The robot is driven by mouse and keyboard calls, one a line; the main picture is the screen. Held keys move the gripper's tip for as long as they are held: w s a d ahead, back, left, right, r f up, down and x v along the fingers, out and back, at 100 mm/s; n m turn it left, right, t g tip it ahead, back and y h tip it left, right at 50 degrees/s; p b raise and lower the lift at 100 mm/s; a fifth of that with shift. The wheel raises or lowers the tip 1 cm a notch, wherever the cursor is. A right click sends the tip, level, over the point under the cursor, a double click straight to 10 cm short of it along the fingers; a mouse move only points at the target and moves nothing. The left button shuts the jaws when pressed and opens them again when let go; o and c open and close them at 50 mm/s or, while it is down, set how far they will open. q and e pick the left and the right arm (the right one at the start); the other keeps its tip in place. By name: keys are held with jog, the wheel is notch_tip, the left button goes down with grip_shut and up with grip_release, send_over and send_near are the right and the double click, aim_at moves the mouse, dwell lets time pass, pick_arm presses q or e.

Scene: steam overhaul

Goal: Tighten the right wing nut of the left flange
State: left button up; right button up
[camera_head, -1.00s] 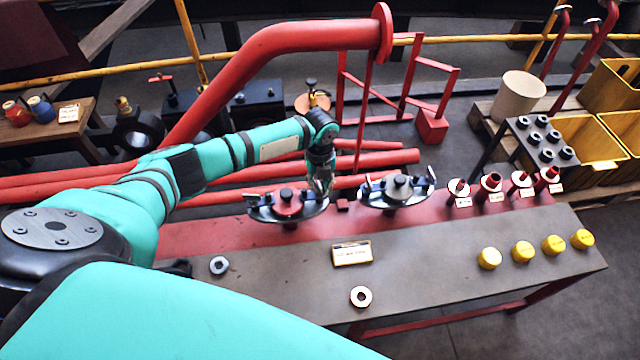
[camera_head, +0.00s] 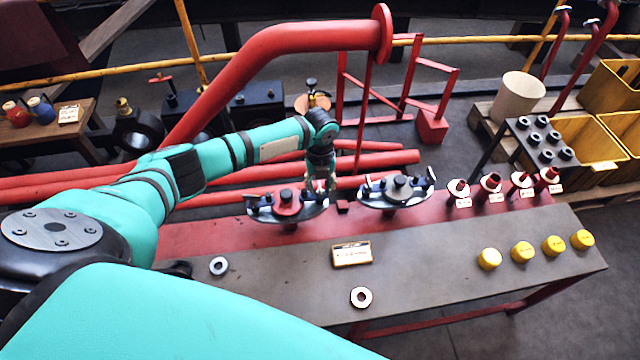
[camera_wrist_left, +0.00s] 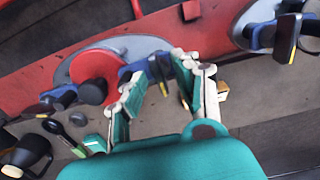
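The left flange (camera_head: 287,203) is a red and grey disc with a dark central knob on the bench; it also shows in the left wrist view (camera_wrist_left: 98,68). Its right wing nut (camera_wrist_left: 160,70), dark and blue with a yellow edge, stands at its right end. My left gripper (camera_head: 322,188) points down over that end. In the left wrist view the fingers of my left gripper (camera_wrist_left: 160,75) are apart on either side of the wing nut; contact cannot be made out. The left wing nut (camera_head: 254,203) is at the opposite end. My right gripper is not in view.
A second, grey flange (camera_head: 396,190) stands close to the right of my left gripper. A small red block (camera_head: 342,206) lies between the flanges. A label plate (camera_head: 352,254), washer-like rings (camera_head: 361,297) and yellow caps (camera_head: 522,251) lie on the bench. A thick red pipe (camera_head: 270,45) rises behind my arm.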

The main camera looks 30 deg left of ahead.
aim_at(320, 187)
pick_arm(q)
jog(key=shift+r, duration=0.1)
notch_tip(320, 187, up, 12)
dwell(0.5)
jog(key=shift+f, duration=0.2)
